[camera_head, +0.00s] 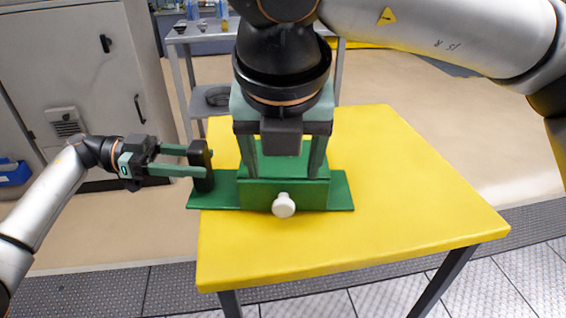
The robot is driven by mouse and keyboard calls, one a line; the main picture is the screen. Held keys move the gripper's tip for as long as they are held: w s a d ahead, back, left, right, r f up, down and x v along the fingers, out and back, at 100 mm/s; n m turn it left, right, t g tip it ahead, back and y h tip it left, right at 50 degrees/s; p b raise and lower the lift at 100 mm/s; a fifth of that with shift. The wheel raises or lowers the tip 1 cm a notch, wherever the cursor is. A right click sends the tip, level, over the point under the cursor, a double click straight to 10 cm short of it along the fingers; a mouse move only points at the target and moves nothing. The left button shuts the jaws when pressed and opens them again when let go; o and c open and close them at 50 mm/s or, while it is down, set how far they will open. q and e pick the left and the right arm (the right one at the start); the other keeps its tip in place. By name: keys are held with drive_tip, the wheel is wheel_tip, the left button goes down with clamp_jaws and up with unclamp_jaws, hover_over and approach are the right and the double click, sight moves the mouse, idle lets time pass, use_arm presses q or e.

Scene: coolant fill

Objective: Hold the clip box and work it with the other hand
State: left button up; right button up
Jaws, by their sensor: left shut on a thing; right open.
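The clip box (257,195) is a green box on a long green base plate (342,192), lying on the yellow table. A white round knob (284,205) sits on its front face. A black upright handle (203,180) stands at the left end of the plate. My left gripper (196,161) reaches in from the left and is shut on this handle. My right gripper (283,168) points down over the box, open, with its fingers apart to the left and right. Its wrist and palm hide the back and top of the box; finger contact cannot be told.
The yellow table (400,200) is bare to the right of the box and in front of it. A grey cabinet (85,75) stands behind at left. A grey metal cart (205,32) with small items stands behind the table.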

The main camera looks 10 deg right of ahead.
use_arm(q)
drive_tip(key=o, duration=1.3)
drive_tip(key=shift+a, duration=0.1)
drive_tip(key=shift+v, duration=5.9)
